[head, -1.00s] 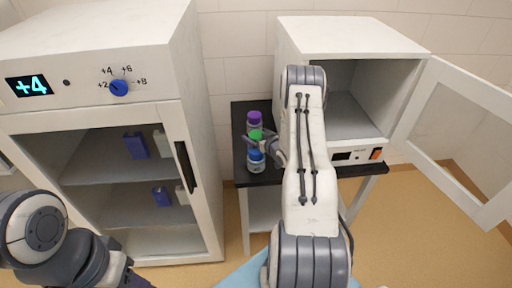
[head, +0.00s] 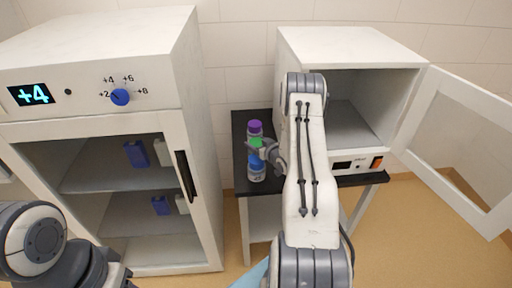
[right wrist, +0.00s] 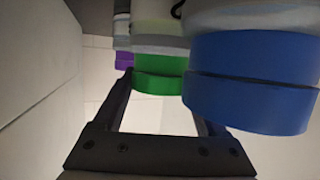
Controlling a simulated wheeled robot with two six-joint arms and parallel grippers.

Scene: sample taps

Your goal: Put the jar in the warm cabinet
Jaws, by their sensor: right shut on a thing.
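Three capped jars stand in a row on the black-topped table: a purple-capped jar (head: 255,125) at the back, a green-capped jar (head: 256,143) in the middle and a blue-capped jar (head: 256,176) in front. My right gripper (head: 258,151) reaches in from the right and is shut on the green-capped jar, whose cap (right wrist: 160,82) sits between the fingers in the right wrist view. The blue cap (right wrist: 245,100) is close there and hides part of one finger. The warm cabinet (head: 350,45) has its door (head: 440,170) wide open. My left gripper (head: 117,276) is mostly cut off.
The black tabletop (head: 240,125) is narrow beside the warm cabinet. My right forearm hides part of the warm cabinet's opening.

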